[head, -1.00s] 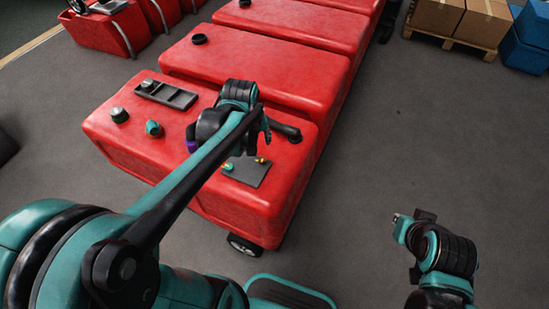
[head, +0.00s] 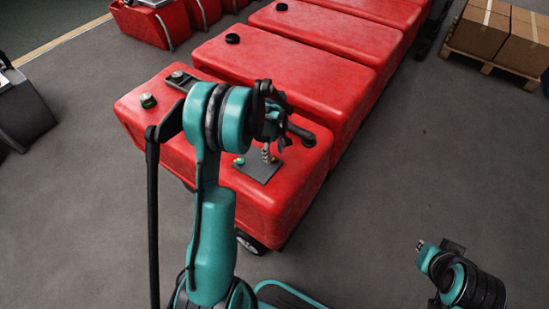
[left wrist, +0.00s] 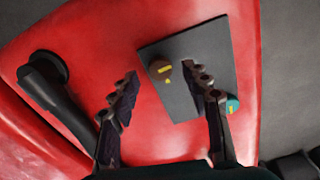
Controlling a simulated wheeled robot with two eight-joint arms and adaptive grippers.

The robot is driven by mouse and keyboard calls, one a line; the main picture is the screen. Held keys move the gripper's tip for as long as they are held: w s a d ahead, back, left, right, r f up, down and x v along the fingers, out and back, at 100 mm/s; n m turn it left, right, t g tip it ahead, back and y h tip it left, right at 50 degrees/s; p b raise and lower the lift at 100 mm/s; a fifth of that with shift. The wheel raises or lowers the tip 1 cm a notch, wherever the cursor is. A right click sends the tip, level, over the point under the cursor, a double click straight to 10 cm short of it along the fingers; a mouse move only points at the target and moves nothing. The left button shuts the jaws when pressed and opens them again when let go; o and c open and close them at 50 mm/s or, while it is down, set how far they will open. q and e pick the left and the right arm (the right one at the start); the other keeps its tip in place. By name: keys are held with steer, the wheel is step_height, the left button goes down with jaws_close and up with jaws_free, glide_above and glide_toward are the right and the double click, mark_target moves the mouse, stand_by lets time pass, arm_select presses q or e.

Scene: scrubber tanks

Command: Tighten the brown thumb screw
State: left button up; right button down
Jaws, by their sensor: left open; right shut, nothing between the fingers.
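The brown thumb screw (left wrist: 160,69), with a yellow mark, sits on a dark grey plate (left wrist: 183,102) on the red tank in the left wrist view. A yellow mark on the plate lies beside it. A teal thumb screw (left wrist: 233,105) sits at another edge of the plate. My left gripper (left wrist: 160,72) is open, its fingers pointing towards the plate, with the brown screw showing between the tips. I cannot tell the remaining gap. In the head view the left gripper (head: 271,151) is over the plate (head: 257,173). My right gripper (head: 421,246) is shut and empty, away over the floor.
More red tanks (head: 290,75) stand behind.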

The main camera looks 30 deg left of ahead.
arm_select(q)
steer(key=shift+f, duration=1.1)
jaws_close()
steer(key=shift+m+b, duration=0.3)
steer(key=m, duration=0.4)
steer(key=shift+m+b, duration=0.3)
steer(key=m, duration=0.4)
steer(key=shift+m, duration=0.3)
steer(key=m, duration=0.4)
steer(key=shift+b, duration=0.35)
steer(key=m, duration=0.5)
steer(key=shift+a, duration=0.1)
